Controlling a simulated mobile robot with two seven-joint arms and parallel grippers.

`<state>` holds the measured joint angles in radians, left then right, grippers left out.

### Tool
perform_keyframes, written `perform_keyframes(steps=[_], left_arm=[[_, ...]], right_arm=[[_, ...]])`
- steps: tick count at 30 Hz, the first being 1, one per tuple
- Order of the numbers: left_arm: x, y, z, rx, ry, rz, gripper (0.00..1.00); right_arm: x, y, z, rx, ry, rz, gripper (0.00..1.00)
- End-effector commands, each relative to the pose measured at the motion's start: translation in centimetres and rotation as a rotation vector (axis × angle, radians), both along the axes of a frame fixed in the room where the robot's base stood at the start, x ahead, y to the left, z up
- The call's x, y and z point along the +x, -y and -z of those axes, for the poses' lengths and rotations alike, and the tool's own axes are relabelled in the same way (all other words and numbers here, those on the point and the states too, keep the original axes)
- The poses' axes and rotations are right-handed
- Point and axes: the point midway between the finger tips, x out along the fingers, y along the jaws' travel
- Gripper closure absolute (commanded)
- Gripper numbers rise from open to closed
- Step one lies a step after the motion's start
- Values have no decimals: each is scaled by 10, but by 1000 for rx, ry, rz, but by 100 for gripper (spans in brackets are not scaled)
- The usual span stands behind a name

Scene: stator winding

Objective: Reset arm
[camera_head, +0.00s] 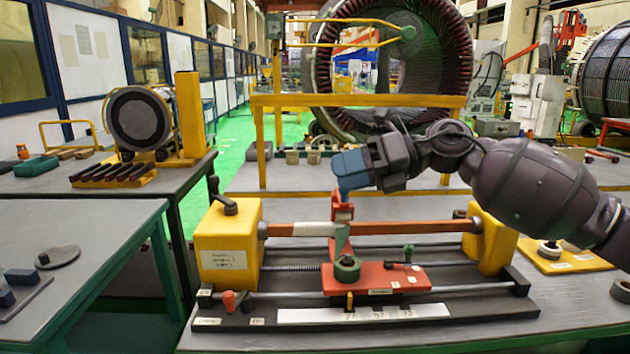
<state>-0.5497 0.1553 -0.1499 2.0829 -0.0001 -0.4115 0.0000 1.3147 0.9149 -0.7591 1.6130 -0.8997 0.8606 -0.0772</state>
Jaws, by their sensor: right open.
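The winding fixture has a yellow left block (227,246), a yellow right block (492,238) and a dark base. A brown and orange bar (400,228) runs between the blocks. A red carriage (385,280) sits on rails below it, with a dark green roll (347,269) and a small green knob on top. A red upright piece (342,209) stands by the middle of the bar. My right gripper (352,170), with blue fingers, hangs just above this piece, open. I cannot tell whether they touch. No object shows in it. My left gripper is not in view.
A yellow frame (360,101) stands behind the fixture. A side table (80,235) with dark blocks is at the left. A yellow plate (565,258) with a round part lies at the right. A large stator ring (455,40) stands far back.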

Motion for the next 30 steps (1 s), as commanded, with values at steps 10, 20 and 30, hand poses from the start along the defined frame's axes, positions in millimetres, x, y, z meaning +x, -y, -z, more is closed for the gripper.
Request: perform_keyframes(steps=[10,20,30], left_arm=[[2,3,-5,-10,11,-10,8],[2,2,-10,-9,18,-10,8],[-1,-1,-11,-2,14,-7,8]], right_arm=[[-4,-12,12,665,-444,258,50],[-2,37,96,1052,-916,586,50],[-40,97,217,1304,-1348,930,50]])
